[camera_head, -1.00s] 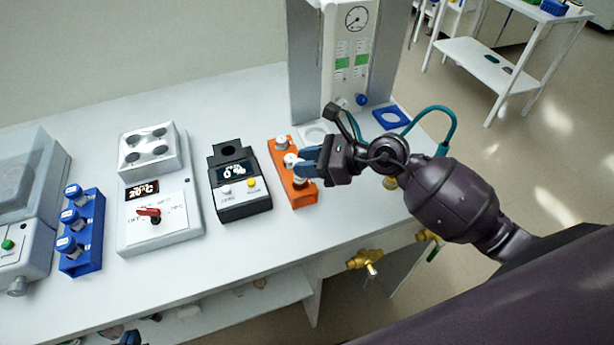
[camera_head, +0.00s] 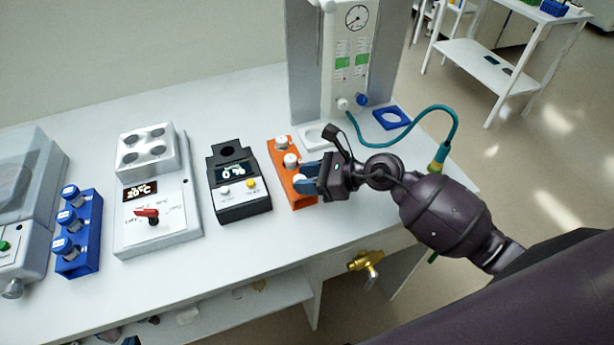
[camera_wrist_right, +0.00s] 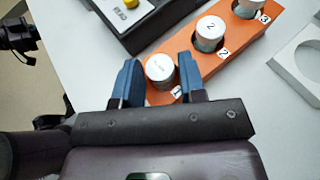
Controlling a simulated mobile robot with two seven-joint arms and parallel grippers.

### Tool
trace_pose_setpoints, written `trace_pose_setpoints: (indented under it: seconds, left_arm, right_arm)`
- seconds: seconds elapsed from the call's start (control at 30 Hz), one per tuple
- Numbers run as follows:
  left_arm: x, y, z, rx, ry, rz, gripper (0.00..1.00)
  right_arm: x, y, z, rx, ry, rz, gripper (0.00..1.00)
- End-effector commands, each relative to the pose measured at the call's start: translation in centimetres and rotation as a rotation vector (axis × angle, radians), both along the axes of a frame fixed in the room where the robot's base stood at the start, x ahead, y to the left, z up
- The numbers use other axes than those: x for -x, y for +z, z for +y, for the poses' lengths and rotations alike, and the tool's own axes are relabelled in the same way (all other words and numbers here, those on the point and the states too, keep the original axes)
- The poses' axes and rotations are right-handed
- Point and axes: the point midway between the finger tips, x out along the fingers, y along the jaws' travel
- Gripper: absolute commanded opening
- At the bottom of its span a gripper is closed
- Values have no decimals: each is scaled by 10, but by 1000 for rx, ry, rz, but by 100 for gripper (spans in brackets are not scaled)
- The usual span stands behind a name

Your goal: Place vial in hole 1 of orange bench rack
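The orange bench rack (camera_head: 306,196) stands on the bench with white-capped vials in a row. In the right wrist view the rack (camera_wrist_right: 237,50) shows numbers 1, 2 and 3. A vial (camera_wrist_right: 160,69) stands upright at hole 1, its lower part hidden in the rack. A second vial (camera_wrist_right: 210,31) stands at hole 2 and a third (camera_wrist_right: 249,7) at hole 3. My right gripper (camera_wrist_right: 159,62) is open, its blue fingers on either side of the hole 1 vial with slim gaps. It also shows at the rack's near end in the head view (camera_head: 307,180). My left gripper is not clearly seen.
Left of the rack stand a black balance (camera_head: 240,182), a heating block (camera_head: 157,215) and a blue rack (camera_head: 80,240) with several vials. A gauge panel (camera_head: 350,60) stands behind. A teal hose (camera_head: 415,118) arches near my right arm.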

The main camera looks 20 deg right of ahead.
Motion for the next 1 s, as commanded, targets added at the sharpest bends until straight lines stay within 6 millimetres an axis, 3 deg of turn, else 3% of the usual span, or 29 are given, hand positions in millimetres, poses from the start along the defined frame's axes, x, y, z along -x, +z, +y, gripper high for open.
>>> trace_pose_setpoints:
  seconds: [0.1,0.37,1.0]
  left_arm:
    - [0,0,0,0,0,0,0]
    - [-2,5,0,0,0,-5,0]
    - [-3,-9,-1,-1,-3,-3,0]
  right_arm:
    - [0,0,0,1,1,1,54]
    - [2,6,-2,1,1,0,54]
    - [53,44,-85,2,1,2,54]
